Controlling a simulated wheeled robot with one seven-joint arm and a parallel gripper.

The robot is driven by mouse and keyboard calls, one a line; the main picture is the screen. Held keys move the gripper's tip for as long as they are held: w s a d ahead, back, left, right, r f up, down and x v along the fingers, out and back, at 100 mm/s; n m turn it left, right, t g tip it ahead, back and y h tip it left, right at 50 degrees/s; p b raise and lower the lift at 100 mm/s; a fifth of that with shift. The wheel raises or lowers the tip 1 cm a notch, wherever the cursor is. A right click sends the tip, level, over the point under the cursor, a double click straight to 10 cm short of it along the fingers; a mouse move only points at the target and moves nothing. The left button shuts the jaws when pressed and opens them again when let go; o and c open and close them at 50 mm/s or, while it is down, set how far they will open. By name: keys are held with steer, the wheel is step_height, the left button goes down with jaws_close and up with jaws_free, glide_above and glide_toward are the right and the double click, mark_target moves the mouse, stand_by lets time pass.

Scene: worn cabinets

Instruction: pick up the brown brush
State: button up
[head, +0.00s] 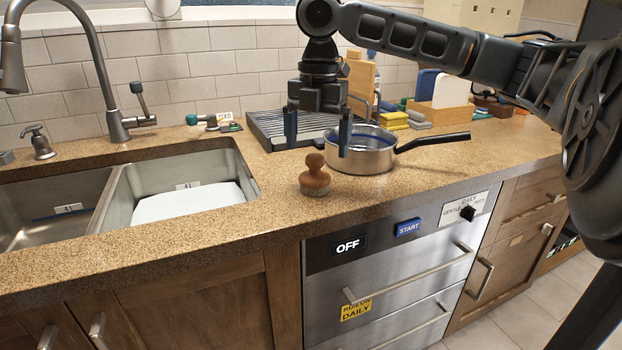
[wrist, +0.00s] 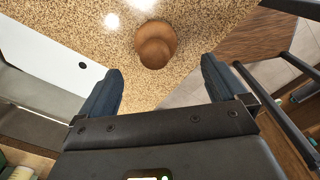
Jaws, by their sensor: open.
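The brown brush (head: 315,177) stands upright on the speckled countertop, just right of the sink, with its round knob on top and pale bristles below. In the wrist view the brush (wrist: 156,44) shows from above, ahead of the fingertips and roughly centred between them. My gripper (head: 318,150) is open and points down, above and behind the brush in the head view. Its fingers (wrist: 160,80) are spread apart and hold nothing. I cannot tell the exact height of the fingertips over the counter.
A steel pan (head: 362,157) with a black handle stands right of the brush, close to my right finger. A dish rack (head: 268,130) is behind. The double sink (head: 118,215) lies left, with a faucet (head: 112,120). The counter's front edge is near the brush.

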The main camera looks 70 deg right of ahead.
mark_target(314, 155)
steer(key=shift+w+d+f, duration=0.15)
steer(key=shift+w+f, duration=0.1)
step_height(314, 155, down, 7)
steer(key=shift+w+d+f+b, duration=0.1)
steer(key=shift+f+b, duration=0.05)
steer(key=shift+b, duration=0.25)
steer(key=shift+c, duration=0.2)
steer(key=c, duration=1.1)
steer(key=shift+r, duration=0.7)
step_height(314, 155, up, 3)
steer(key=shift+p, duration=0.3)
steer(key=s+d+r, duration=0.2)
steer(key=d, duration=0.1)
steer(key=s+d+r, duration=0.2)
steer(key=d, duration=0.1)
steer(key=s+d+r, duration=0.2)
steer(key=s+d, duration=0.1)
steer(key=shift+s+d+r, duration=0.1)
steer(key=shift+r, duration=0.25)
